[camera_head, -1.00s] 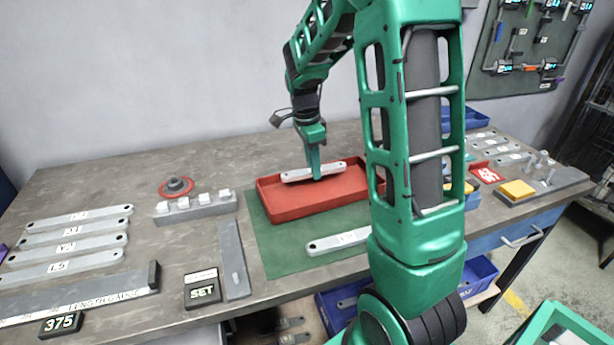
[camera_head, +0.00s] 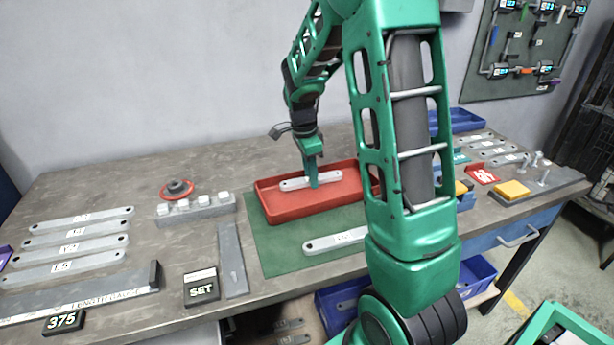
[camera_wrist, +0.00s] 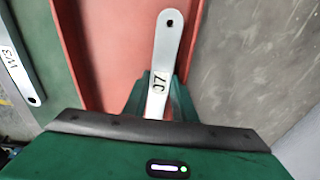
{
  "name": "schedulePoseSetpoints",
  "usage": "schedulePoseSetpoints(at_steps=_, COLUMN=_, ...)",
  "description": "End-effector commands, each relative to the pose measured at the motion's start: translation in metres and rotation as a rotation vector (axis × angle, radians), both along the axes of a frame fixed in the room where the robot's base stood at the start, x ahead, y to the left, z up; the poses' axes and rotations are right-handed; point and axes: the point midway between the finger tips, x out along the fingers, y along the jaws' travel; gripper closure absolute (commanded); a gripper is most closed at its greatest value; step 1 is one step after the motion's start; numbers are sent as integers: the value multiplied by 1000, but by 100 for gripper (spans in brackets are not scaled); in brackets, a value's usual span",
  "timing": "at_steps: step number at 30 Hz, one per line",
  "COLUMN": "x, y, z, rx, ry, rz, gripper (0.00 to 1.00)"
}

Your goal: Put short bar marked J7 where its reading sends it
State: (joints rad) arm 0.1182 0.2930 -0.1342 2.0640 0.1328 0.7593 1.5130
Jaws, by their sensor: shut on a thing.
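The short bar marked J7 (camera_wrist: 167,45) is pale metal with a hole at its visible far end; its label reads clearly in the wrist view. My gripper (camera_head: 313,183) is shut on the bar, which also shows in the head view (camera_head: 296,184). The fingers point down and hold the bar about level over the red tray (camera_head: 285,212). The bar lies within the tray's outline; I cannot tell whether it touches the floor. The tray also shows beneath it in the wrist view (camera_wrist: 110,45). The bar's near end is hidden by my gripper.
Another bar (camera_head: 325,243) lies on the green mat (camera_head: 285,262) before the tray. Several bars (camera_head: 75,234), a length gauge (camera_head: 90,303), a 375 display (camera_head: 64,320) and a SET block (camera_head: 201,287) are at left. A blue bin (camera_head: 460,122) stands at back right.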

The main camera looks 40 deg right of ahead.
Motion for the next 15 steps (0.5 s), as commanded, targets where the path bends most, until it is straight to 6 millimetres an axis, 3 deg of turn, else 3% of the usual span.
schedulePoseSetpoints(at_steps=1, x=-9, y=2, z=-13, rx=8, ry=36, rz=1, gripper=73)
schedulePoseSetpoints(at_steps=3, x=-7, y=2, z=-15, rx=9, ry=38, rz=1, gripper=57)
schedulePoseSetpoints(at_steps=11, x=-4, y=2, z=-17, rx=10, ry=45, rz=1, gripper=57)
schedulePoseSetpoints(at_steps=15, x=-2, y=2, z=-6, rx=9, ry=46, rz=1, gripper=57)
